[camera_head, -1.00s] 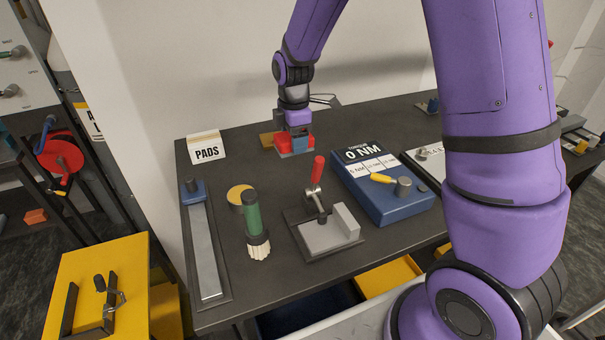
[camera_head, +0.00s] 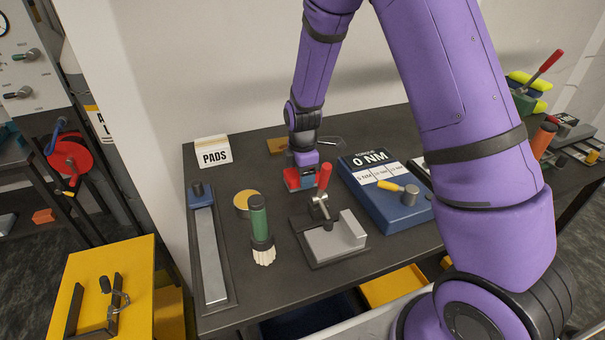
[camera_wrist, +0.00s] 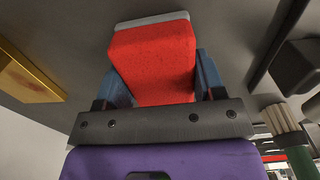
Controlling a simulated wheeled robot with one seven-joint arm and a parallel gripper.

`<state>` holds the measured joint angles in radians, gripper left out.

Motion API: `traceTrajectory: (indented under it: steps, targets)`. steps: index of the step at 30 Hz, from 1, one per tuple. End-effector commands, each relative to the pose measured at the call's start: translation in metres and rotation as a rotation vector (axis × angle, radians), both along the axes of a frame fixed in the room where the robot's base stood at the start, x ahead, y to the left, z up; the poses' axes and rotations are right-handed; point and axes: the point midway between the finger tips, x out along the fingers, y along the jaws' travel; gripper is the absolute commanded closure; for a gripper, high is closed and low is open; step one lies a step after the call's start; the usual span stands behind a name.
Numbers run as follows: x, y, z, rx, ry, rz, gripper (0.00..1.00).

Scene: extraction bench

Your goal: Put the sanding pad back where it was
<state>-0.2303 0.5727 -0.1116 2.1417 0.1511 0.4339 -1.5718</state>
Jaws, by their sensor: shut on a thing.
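The sanding pad is a red block (camera_head: 291,178) with a thin grey layer on its far face. My gripper (camera_head: 307,174) is shut on it near the back of the dark bench, behind the red-handled clamp. In the wrist view the red pad (camera_wrist: 152,62) sits between the two blue fingers of my gripper (camera_wrist: 160,82), with the grey strip at its outer end. I cannot tell whether the pad touches the bench top. A white sign reading PADS (camera_head: 213,152) stands at the back left of the bench.
A tan block (camera_head: 277,146) lies behind the pad. The clamp (camera_head: 327,240) stands in front, a green-handled brush (camera_head: 259,222) and a round tan disc (camera_head: 244,203) front left. A blue torque meter (camera_head: 385,200) is to the right. Bench below the PADS sign is clear.

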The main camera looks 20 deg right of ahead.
Motion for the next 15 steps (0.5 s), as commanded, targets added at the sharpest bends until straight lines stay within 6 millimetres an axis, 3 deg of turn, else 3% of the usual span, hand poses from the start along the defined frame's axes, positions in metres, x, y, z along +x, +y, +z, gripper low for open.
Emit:
traceTrajectory:
  steps: [4, 5, 8, 15]
  targets:
    - [-0.0001, -0.0001, -0.0023, 0.000, 0.001, -0.001, 0.63]
    - [0.0000, 0.0000, -0.0022, 0.000, 0.001, -0.001, 0.32]
    - [0.0000, 0.0000, -0.0020, 0.000, 0.000, 0.000, 0.11]
    - [0.0000, 0.0001, -0.0017, 0.000, 0.000, 0.000, 0.11]
